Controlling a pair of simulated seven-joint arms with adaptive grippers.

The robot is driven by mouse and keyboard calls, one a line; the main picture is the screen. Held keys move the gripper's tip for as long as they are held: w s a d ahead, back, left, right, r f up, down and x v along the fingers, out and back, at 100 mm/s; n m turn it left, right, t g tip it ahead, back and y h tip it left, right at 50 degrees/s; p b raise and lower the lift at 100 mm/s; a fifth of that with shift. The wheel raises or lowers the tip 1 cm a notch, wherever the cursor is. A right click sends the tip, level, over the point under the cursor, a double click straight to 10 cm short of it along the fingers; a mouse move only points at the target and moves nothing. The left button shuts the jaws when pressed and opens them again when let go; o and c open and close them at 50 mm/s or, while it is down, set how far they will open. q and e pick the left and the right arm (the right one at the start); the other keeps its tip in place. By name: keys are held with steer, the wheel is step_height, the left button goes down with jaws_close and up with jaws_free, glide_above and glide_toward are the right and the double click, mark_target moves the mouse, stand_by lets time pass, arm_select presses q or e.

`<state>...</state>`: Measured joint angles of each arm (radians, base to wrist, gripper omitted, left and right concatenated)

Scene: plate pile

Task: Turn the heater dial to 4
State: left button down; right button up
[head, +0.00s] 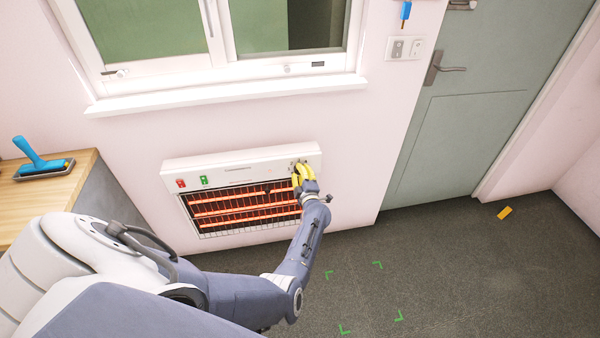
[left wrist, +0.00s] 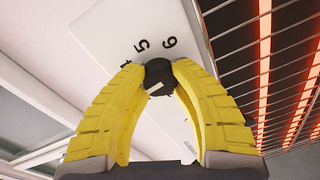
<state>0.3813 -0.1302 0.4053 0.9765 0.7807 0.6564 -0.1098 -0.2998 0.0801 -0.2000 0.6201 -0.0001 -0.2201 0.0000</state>
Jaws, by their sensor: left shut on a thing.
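The wall heater (head: 240,163) has a white top panel and glowing orange bars behind a grille. Its dial is at the right end of the panel, mostly hidden by my left gripper in the head view. In the left wrist view the dial (left wrist: 158,74) is a black knob with a light pointer mark, and the printed 5 and 6 show above it. Another number is partly hidden behind the left finger. My left gripper (head: 302,172) has yellow fingers, and they are shut on the dial from both sides. My right gripper is not in view.
A red switch (head: 181,183) and a green switch (head: 204,180) sit at the panel's left end. A wooden counter (head: 45,190) with a blue-handled tool (head: 42,160) stands at left. A grey-green door (head: 470,110) is at right. The dark floor (head: 440,270) is mostly clear.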

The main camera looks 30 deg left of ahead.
arm_select(q)
steer(key=m, duration=1)
steer(key=shift+w+d+y, duration=0.1)
steer(key=shift+w+y, duration=0.05)
steer(key=shift+y, duration=0.15)
steer(key=shift+m, duration=0.3)
steer(key=c, duration=1.4)
jaws_free()
steer(key=shift+f, duration=0.1)
steer(key=o, duration=0.5)
